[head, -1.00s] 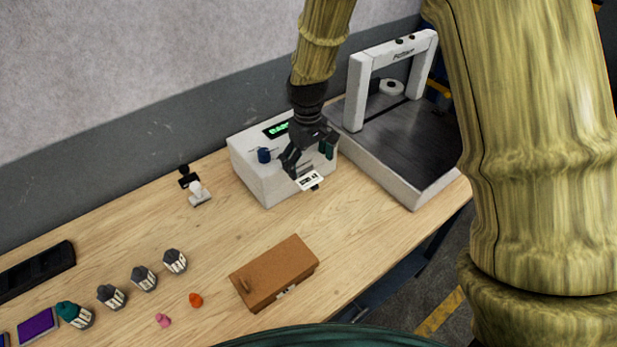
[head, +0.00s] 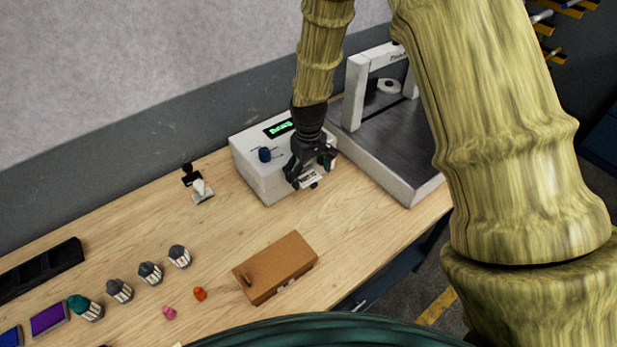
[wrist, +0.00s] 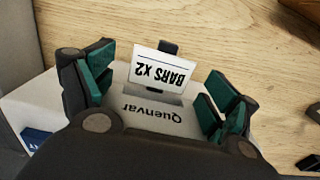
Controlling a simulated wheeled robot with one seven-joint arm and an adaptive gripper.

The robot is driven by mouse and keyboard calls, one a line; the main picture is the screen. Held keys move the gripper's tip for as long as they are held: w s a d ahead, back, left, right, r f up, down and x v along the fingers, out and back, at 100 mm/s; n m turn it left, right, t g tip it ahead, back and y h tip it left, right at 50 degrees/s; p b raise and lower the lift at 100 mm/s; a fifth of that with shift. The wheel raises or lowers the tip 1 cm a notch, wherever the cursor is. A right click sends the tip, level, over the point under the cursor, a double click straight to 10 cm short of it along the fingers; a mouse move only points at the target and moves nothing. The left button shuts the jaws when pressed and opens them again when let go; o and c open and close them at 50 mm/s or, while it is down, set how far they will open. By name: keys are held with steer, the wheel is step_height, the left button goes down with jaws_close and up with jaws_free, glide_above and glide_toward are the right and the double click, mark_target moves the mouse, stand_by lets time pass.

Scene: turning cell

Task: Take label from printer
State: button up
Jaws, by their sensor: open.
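The label (wrist: 162,68) is white with the black print "BARS X2", upside down in the wrist view. It sticks out at the front of the printer (wrist: 150,112), a white box marked "Quenvar". In the head view the printer (head: 255,172) has a green display and a blue knob, and the label (head: 311,180) shows at its lower front. My gripper (wrist: 160,88) is open, its green-padded fingers on either side of the label with gaps between. In the head view my gripper (head: 308,180) is at the printer's front and hides part of it.
A white-framed machine with a dark bed (head: 392,150) stands right of the printer. A brown box (head: 275,267) lies in front on the wooden table. Stamps (head: 200,188) and several small bottles (head: 150,272) stand to the left.

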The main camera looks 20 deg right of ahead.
steer(key=shift+s+r, duration=0.1)
steer(key=shift+f, duration=0.25)
stand_by(0.5)
steer(key=c, duration=0.8)
